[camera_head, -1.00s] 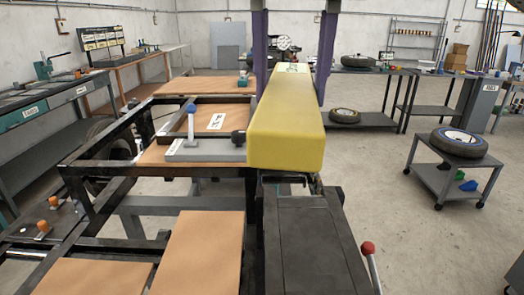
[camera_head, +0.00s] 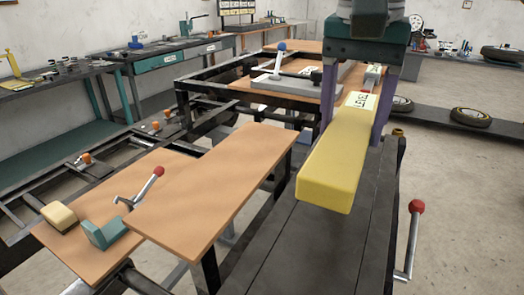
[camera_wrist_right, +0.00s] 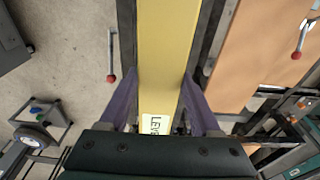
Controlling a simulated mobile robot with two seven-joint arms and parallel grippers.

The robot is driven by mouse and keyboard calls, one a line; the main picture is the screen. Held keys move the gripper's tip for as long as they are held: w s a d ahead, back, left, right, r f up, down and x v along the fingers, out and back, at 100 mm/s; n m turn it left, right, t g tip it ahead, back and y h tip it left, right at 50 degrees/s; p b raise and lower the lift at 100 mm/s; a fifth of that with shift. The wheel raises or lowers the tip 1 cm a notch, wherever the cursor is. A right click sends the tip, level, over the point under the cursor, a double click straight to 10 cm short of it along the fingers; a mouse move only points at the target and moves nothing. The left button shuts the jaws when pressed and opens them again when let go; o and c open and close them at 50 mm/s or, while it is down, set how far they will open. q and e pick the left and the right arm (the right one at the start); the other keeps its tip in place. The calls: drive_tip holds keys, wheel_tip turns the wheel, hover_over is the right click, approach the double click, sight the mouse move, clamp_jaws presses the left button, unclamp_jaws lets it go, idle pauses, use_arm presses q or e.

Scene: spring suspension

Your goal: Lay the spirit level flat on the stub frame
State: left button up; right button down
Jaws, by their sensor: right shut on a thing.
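The spirit level is a long yellow bar (camera_head: 338,165) with a white label at its far end. My right gripper (camera_head: 355,122) is shut on it near the label, its purple fingers on either side. In the right wrist view the yellow level (camera_wrist_right: 168,45) runs between the fingers of the gripper (camera_wrist_right: 158,88). The level is roughly horizontal over a long dark slab (camera_head: 315,245); whether it touches is unclear. A black steel frame (camera_head: 185,100), which looks like the stub frame, stands to the left. My left gripper is not in view.
Brown boards (camera_head: 215,190) lie left of the slab, with a teal block (camera_head: 103,233) and a cream block (camera_head: 60,216) on the nearer one. A grey plate with a blue-knobbed lever (camera_head: 277,65) sits on the frame. A red-knobbed lever (camera_head: 416,207) stands right of the slab.

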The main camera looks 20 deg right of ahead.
wheel_tip(320, 180, down, 10)
drive_tip(key=shift+f, duration=0.15)
drive_tip(key=shift+f, duration=0.1)
idle(0.3)
drive_tip(key=shift+c, duration=0.5)
unclamp_jaws()
drive_tip(key=r, duration=0.8)
drive_tip(key=s+a+r, duration=0.1)
drive_tip(key=r, duration=0.3)
drive_tip(key=shift+r, duration=0.1)
